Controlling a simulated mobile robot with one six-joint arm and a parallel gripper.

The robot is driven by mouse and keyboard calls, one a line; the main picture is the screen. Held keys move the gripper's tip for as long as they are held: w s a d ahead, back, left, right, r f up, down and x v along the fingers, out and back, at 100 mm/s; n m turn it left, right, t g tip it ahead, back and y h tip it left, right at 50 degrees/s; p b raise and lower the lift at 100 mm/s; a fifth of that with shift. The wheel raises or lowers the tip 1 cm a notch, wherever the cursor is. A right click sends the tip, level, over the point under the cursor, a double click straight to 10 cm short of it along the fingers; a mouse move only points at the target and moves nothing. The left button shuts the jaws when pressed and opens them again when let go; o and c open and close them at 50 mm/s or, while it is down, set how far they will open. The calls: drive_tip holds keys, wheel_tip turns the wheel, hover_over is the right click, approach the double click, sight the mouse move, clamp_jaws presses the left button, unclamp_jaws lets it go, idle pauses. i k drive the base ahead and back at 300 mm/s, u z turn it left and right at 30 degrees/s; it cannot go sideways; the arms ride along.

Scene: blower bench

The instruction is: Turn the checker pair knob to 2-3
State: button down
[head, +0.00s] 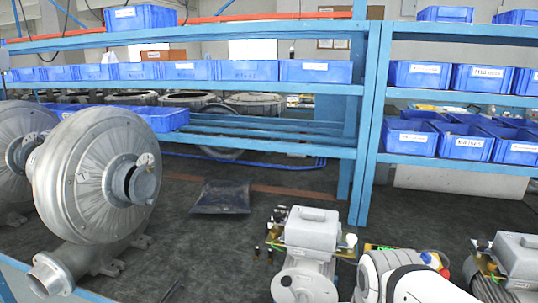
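No checker with a readable pair knob can be made out in the head view. A small device with green and yellow parts (376,247) shows just behind my white arm, mostly hidden by it. A small red part (445,273) shows at the arm's right side; I cannot tell whether it belongs to the same device. No knob setting can be read. My gripper is not in view; only a white rounded part of my arm shows at the bottom, right of centre.
A grey motor with a terminal box (312,228) stands left of my arm, another motor (518,256) right of it. A large metal blower (95,175) stands at left. A dark flat packet (221,197) lies on the bench. Blue shelves (372,120) with blue bins stand behind.

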sight(426, 258)
drive_tip(key=z, duration=0.65)
